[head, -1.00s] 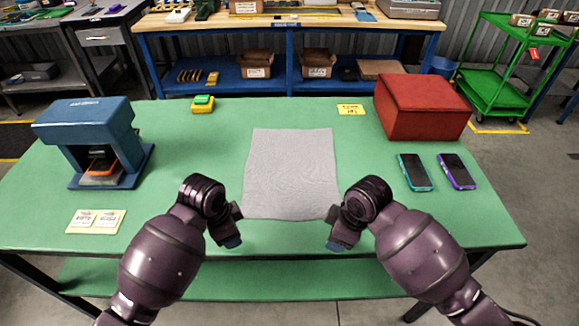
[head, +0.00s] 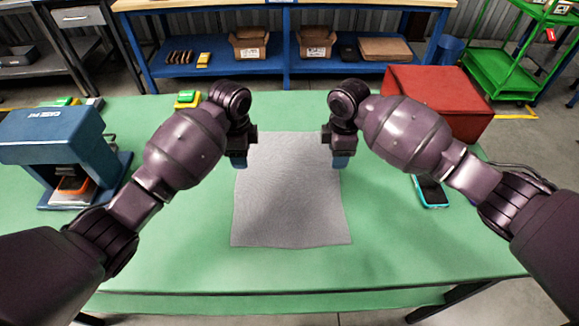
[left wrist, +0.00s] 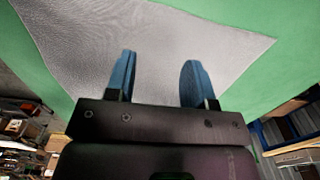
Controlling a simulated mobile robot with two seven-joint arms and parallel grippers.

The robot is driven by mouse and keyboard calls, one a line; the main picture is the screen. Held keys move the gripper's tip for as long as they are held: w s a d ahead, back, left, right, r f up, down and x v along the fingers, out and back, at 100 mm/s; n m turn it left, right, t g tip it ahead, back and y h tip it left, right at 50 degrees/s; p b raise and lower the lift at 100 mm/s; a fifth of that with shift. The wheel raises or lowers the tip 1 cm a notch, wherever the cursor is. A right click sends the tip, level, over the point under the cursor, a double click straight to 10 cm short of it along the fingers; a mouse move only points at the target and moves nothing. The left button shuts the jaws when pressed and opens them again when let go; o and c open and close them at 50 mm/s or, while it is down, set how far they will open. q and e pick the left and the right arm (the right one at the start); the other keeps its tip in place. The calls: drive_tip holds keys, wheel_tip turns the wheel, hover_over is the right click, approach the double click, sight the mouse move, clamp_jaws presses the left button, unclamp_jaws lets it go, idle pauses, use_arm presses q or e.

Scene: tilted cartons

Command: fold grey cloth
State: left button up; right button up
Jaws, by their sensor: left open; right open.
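The grey cloth (head: 291,205) lies flat and spread out on the green table, in the middle of the head view. My left gripper (head: 239,162) is over the cloth's far left part, with its fingers pointing down. My right gripper (head: 341,162) is over the cloth's far right part, also pointing down. In the left wrist view, the two blue fingers of my left gripper (left wrist: 160,78) are apart with nothing between them, and the cloth (left wrist: 150,35) shows behind them. Both grippers are open and empty. The cloth's far corners are partly hidden by the grippers.
A blue press-like machine (head: 55,135) stands at the table's left. A red box (head: 440,95) stands at the back right, and a teal phone (head: 431,190) is partly behind my right arm. A green and yellow block (head: 188,98) lies at the back. The table's front strip is clear.

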sight(246, 179)
use_arm(q)
drive_tip(key=shift+s+f, duration=0.2)
drive_tip(key=shift+f, duration=3.65)
use_arm(e)
drive_tip(key=shift+s+f, duration=0.2)
drive_tip(key=shift+f, duration=3.65)
use_arm(q)
drive_tip(key=shift+f, duration=0.15)
use_arm(e)
drive_tip(key=shift+f, duration=0.15)
use_arm(q)
drive_tip(key=shift+c, duration=0.5)
use_arm(e)
drive_tip(key=shift+c, duration=0.5)
use_arm(q)
clamp_jaws()
use_arm(e)
drive_tip(key=shift+s, duration=0.1)
clamp_jaws()
use_arm(q)
drive_tip(key=shift+r, duration=0.2)
